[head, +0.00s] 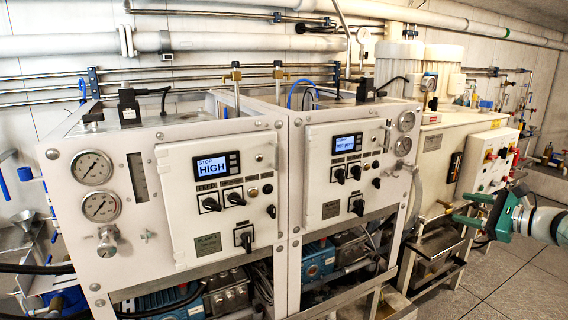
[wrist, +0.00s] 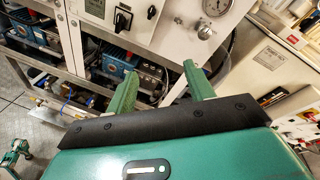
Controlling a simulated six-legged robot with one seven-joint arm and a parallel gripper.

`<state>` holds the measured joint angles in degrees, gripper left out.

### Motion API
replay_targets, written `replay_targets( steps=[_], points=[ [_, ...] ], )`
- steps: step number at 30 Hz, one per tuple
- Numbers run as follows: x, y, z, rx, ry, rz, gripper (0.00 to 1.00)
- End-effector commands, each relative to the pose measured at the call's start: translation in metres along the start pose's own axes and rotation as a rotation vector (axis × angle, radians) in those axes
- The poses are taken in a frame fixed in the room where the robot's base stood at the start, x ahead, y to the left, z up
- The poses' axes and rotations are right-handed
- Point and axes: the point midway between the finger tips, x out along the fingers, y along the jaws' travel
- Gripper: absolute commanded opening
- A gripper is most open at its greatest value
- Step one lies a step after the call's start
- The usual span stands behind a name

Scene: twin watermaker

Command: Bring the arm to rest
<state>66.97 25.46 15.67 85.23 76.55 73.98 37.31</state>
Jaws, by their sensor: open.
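My gripper (head: 460,208) is green and shows at the right of the head view, with my arm reaching in from the right edge. Its two fingers point left, toward the front of the right-hand cabinets. In the wrist view my gripper (wrist: 160,70) has its two green fingers spread well apart, with nothing between them. The fingers appear apart from the panels and touch nothing that I can see.
Two white control cabinets stand side by side, the left one (head: 175,259) reading "STOP HIGH" and the right one (head: 318,205) with a similar display. A white box with red and green knobs (head: 488,157) is behind my gripper. Tiled floor (head: 525,285) is clear at lower right.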

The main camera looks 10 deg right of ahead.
Motion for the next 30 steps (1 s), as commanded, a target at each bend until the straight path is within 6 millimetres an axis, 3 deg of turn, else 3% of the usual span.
replay_targets(
  steps=[5,9,14,21,30],
  points=[
    [0.045,0.051,0.041,-0.138,0.063,0.164,0.53],
    [0.077,0.116,0.084,-0.331,0.131,0.350,0.53],
    [0.090,0.199,0.129,-0.608,0.194,0.570,0.53],
    [0.066,0.307,0.173,-1.062,0.229,0.842,0.53],
    [0.005,0.401,0.189,-1.673,0.184,1.071,0.53]
  ],
)
